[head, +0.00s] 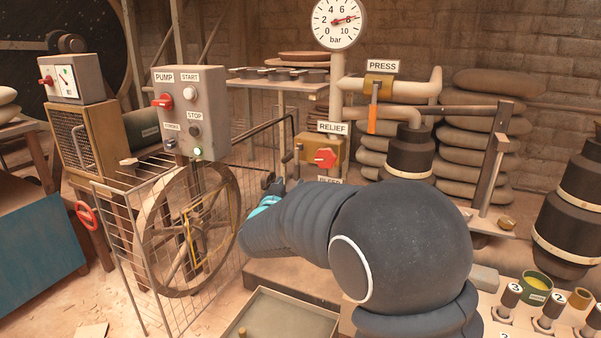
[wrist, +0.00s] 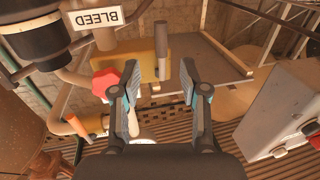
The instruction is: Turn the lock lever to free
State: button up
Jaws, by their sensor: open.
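A small grey lever (head: 298,155) sits at the left side of the brass RELIEF valve block (head: 312,146); I take it as the lock lever. In the wrist view, which is upside down, the lever (wrist: 161,48) stands beside the brass block (wrist: 132,66), in line with the gap between my fingers. A red knob (head: 325,158) is on the block's front; it also shows in the wrist view (wrist: 105,83). My gripper (wrist: 160,82) is open and empty, and seems short of the lever. In the head view, my gripper (head: 274,188) is partly hidden behind my arm, below the lever.
The grey PUMP box (head: 190,110) and a caged wheel (head: 190,228) stand to the left. A BLEED label (wrist: 97,17) and dark cylinder lie beside the valve. The PRESS valve's orange handle (head: 373,112) hangs above right. A gauge (head: 338,22) is above.

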aim_at(296, 173)
jog(key=w, duration=0.3)
jog(key=w+d, duration=0.1)
jog(key=w, duration=0.5)
jog(key=shift+d, duration=0.15)
